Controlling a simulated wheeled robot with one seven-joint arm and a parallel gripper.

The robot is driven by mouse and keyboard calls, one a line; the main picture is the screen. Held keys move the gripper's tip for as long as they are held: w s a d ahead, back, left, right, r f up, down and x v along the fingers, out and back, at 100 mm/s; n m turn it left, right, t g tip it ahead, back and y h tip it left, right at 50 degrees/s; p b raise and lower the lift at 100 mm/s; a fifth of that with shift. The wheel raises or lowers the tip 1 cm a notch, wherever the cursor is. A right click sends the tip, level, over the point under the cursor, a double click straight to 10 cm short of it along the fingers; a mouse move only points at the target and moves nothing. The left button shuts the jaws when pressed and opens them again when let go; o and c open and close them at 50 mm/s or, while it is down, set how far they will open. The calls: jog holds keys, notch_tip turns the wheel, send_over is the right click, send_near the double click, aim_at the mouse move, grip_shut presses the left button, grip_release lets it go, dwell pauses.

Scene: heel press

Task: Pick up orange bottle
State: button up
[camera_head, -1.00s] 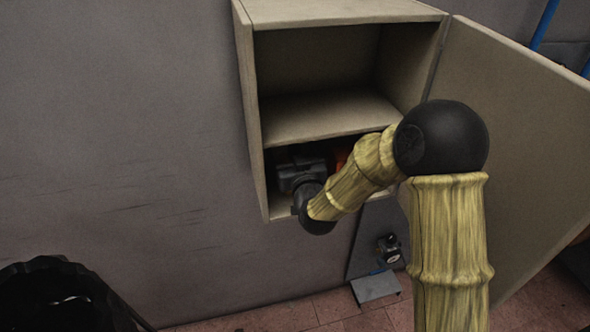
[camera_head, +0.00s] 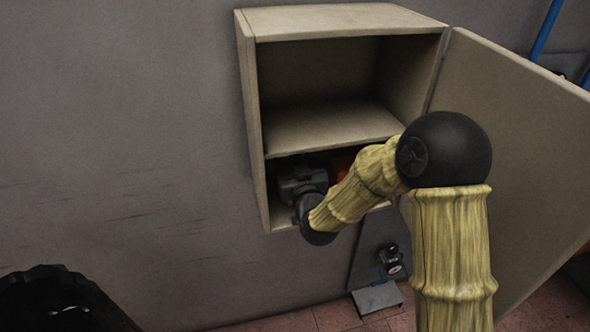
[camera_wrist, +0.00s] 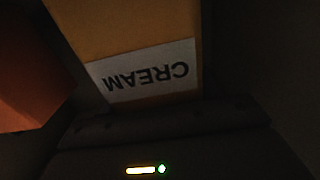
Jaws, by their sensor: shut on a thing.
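My gripper (camera_head: 303,182) is inside the lower compartment of the open wall cabinet (camera_head: 262,150), at its left side. In the wrist view an orange-tan container (camera_wrist: 130,28) with a white CREAM label, upside down in the picture, stands straight ahead, against the dark gripper body. My gripper is shut on it; the fingertips are too dark to make out. A red-orange thing (camera_wrist: 28,75) is beside it at the left of the wrist view. A red-orange patch (camera_head: 342,163) also shows in the head view, right of my gripper and partly behind my arm.
The shelf (camera_head: 325,125) lies close above my gripper, and the upper compartment looks empty. The cabinet door (camera_head: 530,140) stands open to the right. A black bin (camera_head: 60,300) is at the lower left. A grey pedal-like device (camera_head: 378,298) is near the floor below.

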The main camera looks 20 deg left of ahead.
jog(key=shift+r, duration=0.65)
jog(key=shift+r+b, duration=0.35)
jog(key=shift+r, duration=0.6)
jog(key=b+v, duration=1.2)
jog(key=v, duration=0.6)
jog(key=shift+r, duration=0.15)
